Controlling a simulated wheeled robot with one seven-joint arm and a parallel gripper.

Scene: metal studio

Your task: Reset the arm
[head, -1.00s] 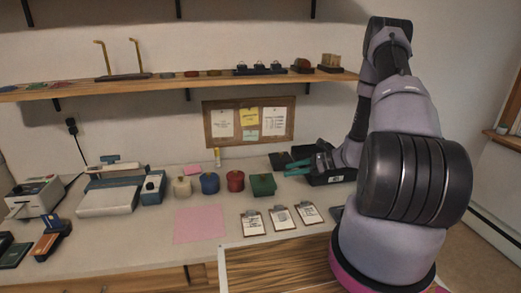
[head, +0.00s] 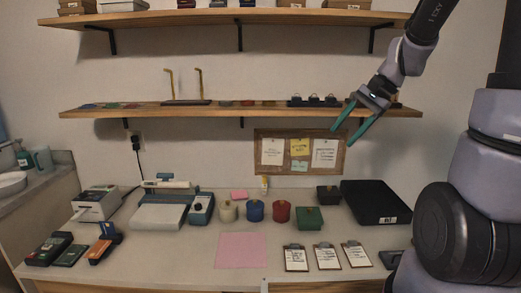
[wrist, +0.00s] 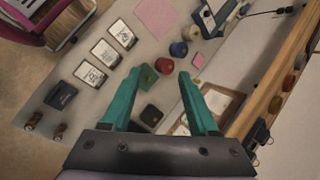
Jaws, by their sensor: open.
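My gripper (head: 356,122) is raised in the air at the right, in front of the lower shelf's right end and the pinboard's right edge. Its two teal fingers are spread apart with nothing between them. In the wrist view my gripper (wrist: 166,92) also shows open and empty, above the worktop (wrist: 120,102). My arm rises at the right of the head view.
On the worktop (head: 190,250) stand a scale (head: 160,208), several small colored pots, a pink sheet (head: 241,250), several clipboards (head: 327,256) and a black tray (head: 376,202). The lower shelf (head: 225,108) with small items is close behind my gripper. The pinboard (head: 285,172) hangs below it.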

